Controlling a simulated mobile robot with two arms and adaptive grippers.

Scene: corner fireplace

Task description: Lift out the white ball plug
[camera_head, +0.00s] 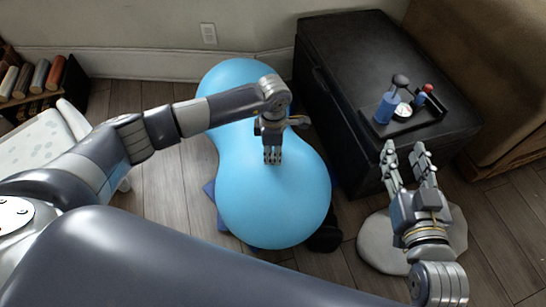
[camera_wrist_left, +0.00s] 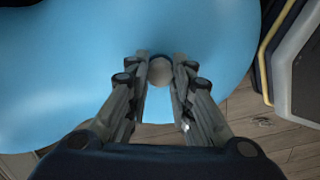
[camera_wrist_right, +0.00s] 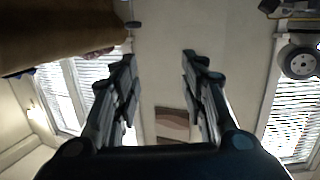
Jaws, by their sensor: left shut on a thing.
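A large blue peanut-shaped exercise ball (camera_head: 270,205) lies on the floor in the middle of the head view. The white ball plug (camera_wrist_left: 160,71) shows as a small pale round piece in a dark ring on the ball in the left wrist view. My left gripper (camera_head: 272,160) points down at the ball's top; its fingers (camera_wrist_left: 160,64) are shut on the plug from both sides. In the head view the plug is hidden by the fingers. My right gripper (camera_head: 404,150) is open and empty, pointing up, apart from the ball, to the right.
A black chest (camera_head: 340,60) stands right of the ball, with a tray (camera_head: 428,118) holding a blue pump bottle (camera_head: 386,108) and small items. A round grey cushion (camera_head: 372,240) lies below it. A bookshelf (camera_head: 45,100) and a pale spotted seat (camera_head: 40,140) are at left.

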